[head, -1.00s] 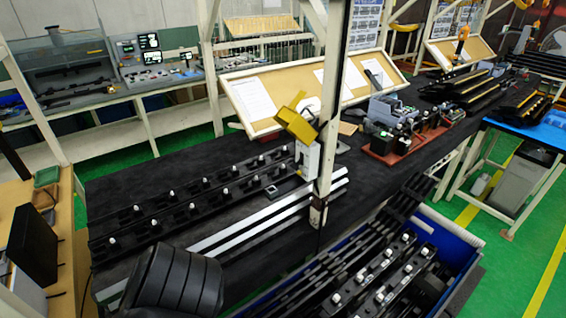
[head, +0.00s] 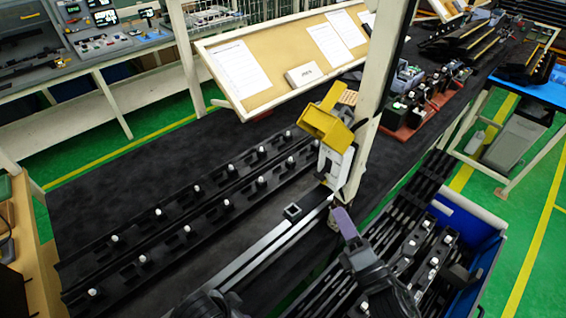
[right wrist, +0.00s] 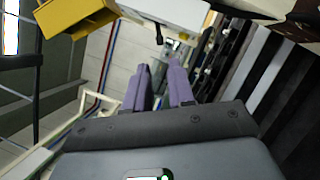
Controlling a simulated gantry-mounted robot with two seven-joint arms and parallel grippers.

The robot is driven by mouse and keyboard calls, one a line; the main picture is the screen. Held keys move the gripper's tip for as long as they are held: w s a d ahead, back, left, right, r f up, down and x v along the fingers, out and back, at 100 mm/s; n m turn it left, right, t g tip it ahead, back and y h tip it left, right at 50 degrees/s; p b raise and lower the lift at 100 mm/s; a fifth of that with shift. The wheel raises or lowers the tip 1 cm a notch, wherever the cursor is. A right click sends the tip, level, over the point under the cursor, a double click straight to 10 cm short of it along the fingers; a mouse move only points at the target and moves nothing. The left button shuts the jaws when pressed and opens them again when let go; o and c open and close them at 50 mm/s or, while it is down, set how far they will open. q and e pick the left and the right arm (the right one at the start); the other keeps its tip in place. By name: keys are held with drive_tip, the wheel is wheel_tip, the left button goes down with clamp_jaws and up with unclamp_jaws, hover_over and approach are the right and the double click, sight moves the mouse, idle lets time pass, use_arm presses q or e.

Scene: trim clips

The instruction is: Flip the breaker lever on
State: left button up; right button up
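The white breaker box (head: 336,163) is fixed to the cream upright post, just below a yellow box (head: 325,125). Its lever is too small to make out in the head view. In the right wrist view the white box (right wrist: 175,12) is at the top, and a small dark piece (right wrist: 158,34), possibly the lever, sticks out below it. My right gripper (head: 342,216) is below the breaker box, apart from it. Its two purple fingers (right wrist: 163,82) stand a little apart with nothing between them. My left gripper is not in view.
The cream post (head: 375,75) rises beside the breaker box. A slanted board with papers (head: 275,72) stands behind. Black rails with white clips (head: 190,230) lie on the dark table (head: 95,190). A blue bin (head: 480,235) of black parts is at right.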

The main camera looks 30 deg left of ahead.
sight(322, 181)
drive_tip(key=p+x, duration=0.1)
drive_tip(key=x, duration=0.9)
drive_tip(key=shift+w+a, duration=0.1)
drive_tip(key=shift+a, duration=0.1)
clamp_jaws()
